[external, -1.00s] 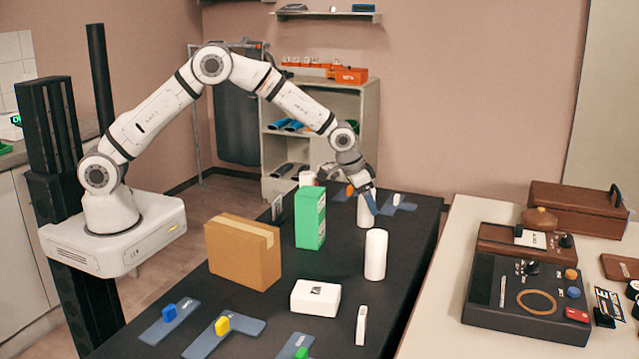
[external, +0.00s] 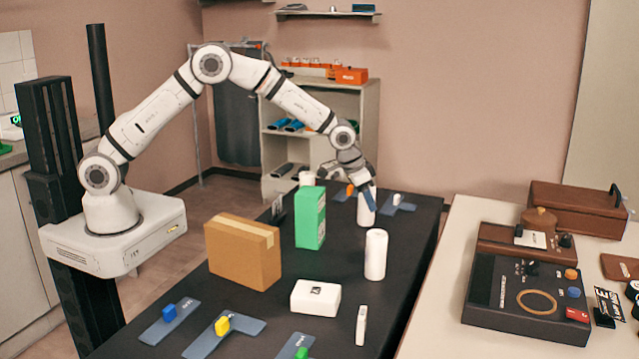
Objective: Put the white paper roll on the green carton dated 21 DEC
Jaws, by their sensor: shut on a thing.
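A white paper roll (external: 365,215) stands upright near the far right part of the black table. My gripper (external: 367,198) is at its top and shut on it; the far finger is partly hidden. The roll's base seems at table level, but I cannot tell whether it touches. A tall green carton (external: 310,230) stands upright to the left of the held roll. Its printing is too small for me to read a date. A second white roll (external: 376,256) stands upright nearer the camera, and a third white cylinder (external: 307,178) shows partly behind the green carton.
The black table (external: 405,255) also holds a brown box (external: 243,252), a small white box (external: 315,297) and a slim white upright item (external: 361,325). Blue-grey flat pieces with coloured blocks lie at the front and back. A light counter (external: 440,300) with devices is at right.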

